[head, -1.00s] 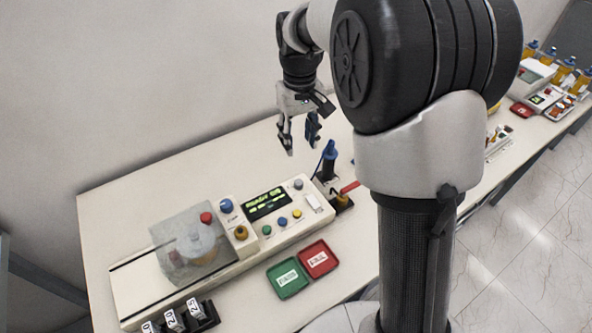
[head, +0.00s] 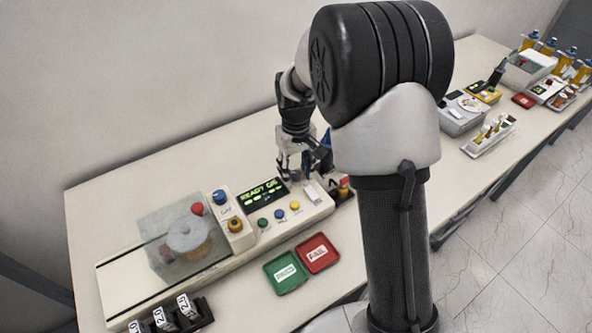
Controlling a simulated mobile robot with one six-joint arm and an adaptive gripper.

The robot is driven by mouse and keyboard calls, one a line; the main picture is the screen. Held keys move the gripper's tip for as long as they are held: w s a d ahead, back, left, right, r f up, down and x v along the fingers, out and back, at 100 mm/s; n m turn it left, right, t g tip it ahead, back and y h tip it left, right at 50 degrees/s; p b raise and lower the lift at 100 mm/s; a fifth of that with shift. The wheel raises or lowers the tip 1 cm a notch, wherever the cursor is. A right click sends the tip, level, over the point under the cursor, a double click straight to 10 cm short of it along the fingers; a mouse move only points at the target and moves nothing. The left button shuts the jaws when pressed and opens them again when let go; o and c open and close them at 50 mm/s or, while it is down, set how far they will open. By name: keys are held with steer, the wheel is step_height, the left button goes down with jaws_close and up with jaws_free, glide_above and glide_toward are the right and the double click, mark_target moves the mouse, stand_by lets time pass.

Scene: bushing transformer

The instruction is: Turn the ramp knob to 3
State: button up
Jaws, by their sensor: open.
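The tester (head: 215,262) is a long cream console on the table at the left. A blue knob (head: 219,197) and an amber knob (head: 235,225) stand on its raised panel. Their labels and settings are too small to read, so I cannot tell which is the ramp knob. My gripper (head: 302,174) points down, open, over or just behind the console's right end. It is to the right of both knobs and apart from them. Its fingertips are small and partly blend with things behind.
A lit display (head: 263,193) reads "READY" with further characters. Green, blue and yellow buttons sit below it. A clear box (head: 182,238) with a red knob stands left. Green (head: 286,272) and red (head: 317,253) trays lie in front. Black holder (head: 190,318) holds labelled pieces.

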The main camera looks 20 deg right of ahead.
jaws_close()
stand_by(0.5)
steer(key=shift+m, duration=0.3)
steer(key=m+p, duration=0.3)
steer(key=m, duration=0.2)
steer(key=shift+r, duration=0.15)
steer(key=m+p, duration=0.2)
steer(key=m, duration=0.4)
steer(key=shift+m, duration=0.3)
stand_by(0.3)
jaws_free()
